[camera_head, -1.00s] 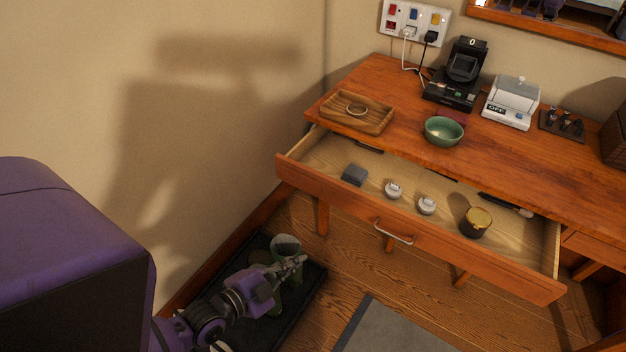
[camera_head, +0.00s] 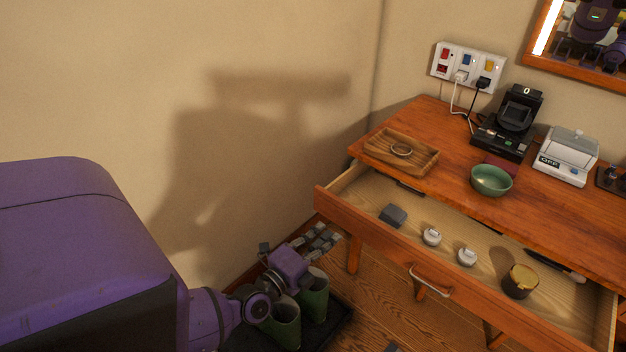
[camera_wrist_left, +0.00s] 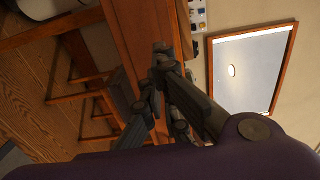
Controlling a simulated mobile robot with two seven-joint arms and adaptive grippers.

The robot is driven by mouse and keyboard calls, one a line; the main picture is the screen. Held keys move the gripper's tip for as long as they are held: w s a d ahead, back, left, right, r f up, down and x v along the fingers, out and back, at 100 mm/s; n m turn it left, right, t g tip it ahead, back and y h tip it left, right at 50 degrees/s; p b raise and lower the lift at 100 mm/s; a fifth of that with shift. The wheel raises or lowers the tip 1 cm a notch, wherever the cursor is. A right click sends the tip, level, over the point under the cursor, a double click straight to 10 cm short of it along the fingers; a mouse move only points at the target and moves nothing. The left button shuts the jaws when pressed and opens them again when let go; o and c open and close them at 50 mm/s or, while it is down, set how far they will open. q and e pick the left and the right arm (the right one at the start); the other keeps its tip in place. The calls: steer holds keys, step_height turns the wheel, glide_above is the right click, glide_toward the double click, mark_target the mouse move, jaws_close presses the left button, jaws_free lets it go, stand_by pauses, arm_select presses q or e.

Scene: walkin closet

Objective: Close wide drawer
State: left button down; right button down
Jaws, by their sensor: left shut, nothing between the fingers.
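The wide drawer (camera_head: 386,246) of the wooden desk is pulled open in the head view, with its metal handle (camera_head: 430,283) on the front. Inside lie a dark grey box (camera_head: 393,215), two small white round items (camera_head: 432,237), a dark jar with a yellowish lid (camera_head: 519,281) and a dark pen-like item (camera_head: 549,262). My left gripper (camera_head: 327,238) is shut and empty, just left of the drawer front's left end, apart from the handle. It also shows in the left wrist view (camera_wrist_left: 158,70). My right gripper is not in view.
The desk top (camera_head: 440,137) bears a wooden tray (camera_head: 377,157), a green bowl (camera_head: 491,180), a black device (camera_head: 507,125) and a white device (camera_head: 567,155). Green boots (camera_head: 314,297) stand on a black mat below my left arm. A wall borders the left side.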

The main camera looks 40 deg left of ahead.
mark_target(348, 215)
arm_select(q)
steer(key=w, duration=0.6)
steer(key=shift+w+f+b, duration=0.1)
steer(key=shift+w+b, duration=0.05)
steer(key=shift+b, duration=0.25)
steer(key=shift+w, duration=0.15)
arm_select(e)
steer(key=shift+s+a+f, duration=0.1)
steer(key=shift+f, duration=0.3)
arm_select(q)
steer(key=shift+w, duration=0.1)
